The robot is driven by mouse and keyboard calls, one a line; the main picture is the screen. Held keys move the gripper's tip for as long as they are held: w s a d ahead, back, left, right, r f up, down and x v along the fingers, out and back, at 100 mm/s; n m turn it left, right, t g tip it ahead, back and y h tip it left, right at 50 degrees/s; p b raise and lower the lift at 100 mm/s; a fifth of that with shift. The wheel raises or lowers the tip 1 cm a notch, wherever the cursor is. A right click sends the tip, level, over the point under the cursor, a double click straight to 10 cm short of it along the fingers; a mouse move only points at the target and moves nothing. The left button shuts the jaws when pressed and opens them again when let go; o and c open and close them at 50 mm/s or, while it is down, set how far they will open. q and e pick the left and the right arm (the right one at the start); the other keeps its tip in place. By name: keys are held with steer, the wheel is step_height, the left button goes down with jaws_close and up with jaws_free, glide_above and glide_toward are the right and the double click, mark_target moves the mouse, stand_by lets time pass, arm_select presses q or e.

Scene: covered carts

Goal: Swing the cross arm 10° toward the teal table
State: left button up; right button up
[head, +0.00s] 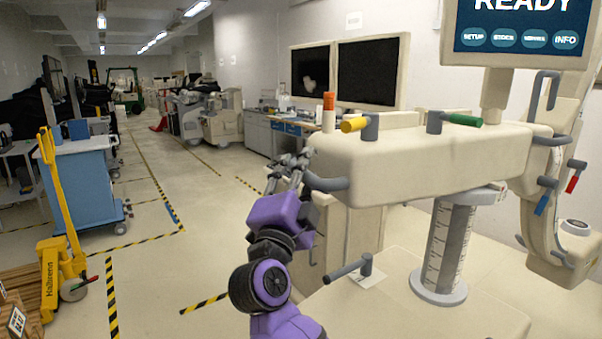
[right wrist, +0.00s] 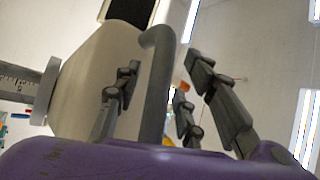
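The cross arm (head: 430,160) is a long beige beam on a round grey column with scale marks (head: 450,245). A bent grey handle (head: 326,182) sticks out of its left end. My right gripper (head: 292,162), on a purple arm, is at this handle, its fingers pointing up. In the right wrist view the handle bar (right wrist: 158,85) rises between the spread fingers (right wrist: 160,100), with gaps visible on both sides. I see no clearly teal table; a blue cart with a pale top (head: 85,180) stands at the left. My left gripper is not in view.
A screen reading READY (head: 522,28) stands above the beam. Yellow (head: 354,125) and green (head: 463,119) levers sit on its top. A yellow pallet jack (head: 58,250) is at the lower left. The striped floor (head: 165,270) between is clear.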

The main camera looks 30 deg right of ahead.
steer(key=v, duration=1.2)
steer(key=shift+w, duration=0.1)
stand_by(0.5)
